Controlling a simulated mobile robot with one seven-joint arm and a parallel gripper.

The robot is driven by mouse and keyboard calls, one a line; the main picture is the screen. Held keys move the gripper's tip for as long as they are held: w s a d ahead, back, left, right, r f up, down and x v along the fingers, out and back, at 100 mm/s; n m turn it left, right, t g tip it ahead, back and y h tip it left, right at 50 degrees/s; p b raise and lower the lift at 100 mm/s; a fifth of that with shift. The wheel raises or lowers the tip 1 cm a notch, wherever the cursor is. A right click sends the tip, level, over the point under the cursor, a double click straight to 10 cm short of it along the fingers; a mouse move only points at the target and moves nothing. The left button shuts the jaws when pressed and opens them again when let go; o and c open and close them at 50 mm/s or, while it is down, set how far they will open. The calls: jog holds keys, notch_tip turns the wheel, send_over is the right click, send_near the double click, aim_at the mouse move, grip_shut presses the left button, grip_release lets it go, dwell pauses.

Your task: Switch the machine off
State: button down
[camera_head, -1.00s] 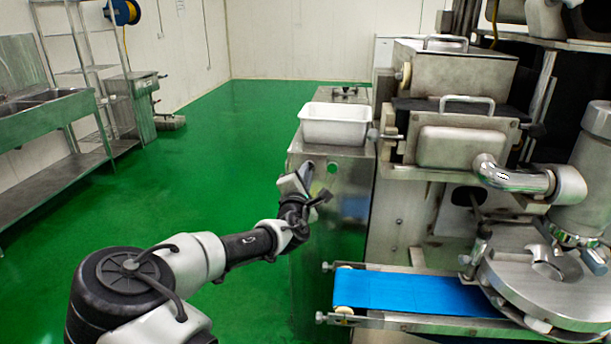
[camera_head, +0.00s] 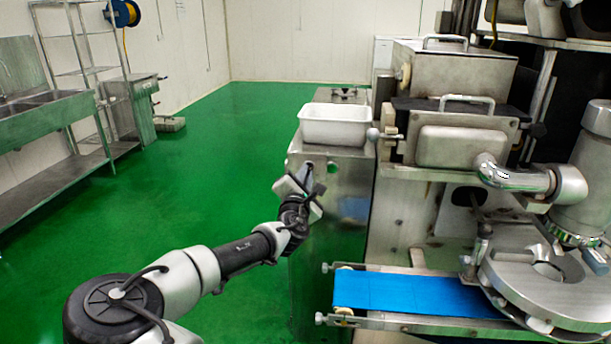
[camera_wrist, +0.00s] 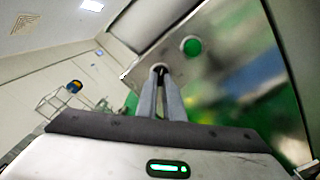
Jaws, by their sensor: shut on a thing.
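The machine's steel cabinet (camera_head: 350,185) stands in the middle of the head view, with a round green button (camera_head: 332,166) on its front, near the top. The green button also shows in the wrist view (camera_wrist: 191,46). My gripper (camera_head: 309,168) reaches the cabinet front just left of the green button. In the wrist view my gripper (camera_wrist: 160,72) has its two fingers drawn close together on a small dark switch (camera_wrist: 159,67) at the tips. The fingers hide most of the switch, so I cannot read its position.
A white tub (camera_head: 337,127) stands on the cabinet. A blue conveyor belt (camera_head: 415,293) juts out at the lower right, beside a round steel turntable (camera_head: 545,285). A steel sink (camera_head: 50,118) and a rack stand at the left. The green floor between is clear.

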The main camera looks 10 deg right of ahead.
jog(key=c, duration=1.9)
grip_release()
jog(key=shift+o, duration=0.2)
jog(key=v, duration=1.7)
jog(key=shift+s+p, duration=0.2)
jog(key=shift+p, duration=0.1)
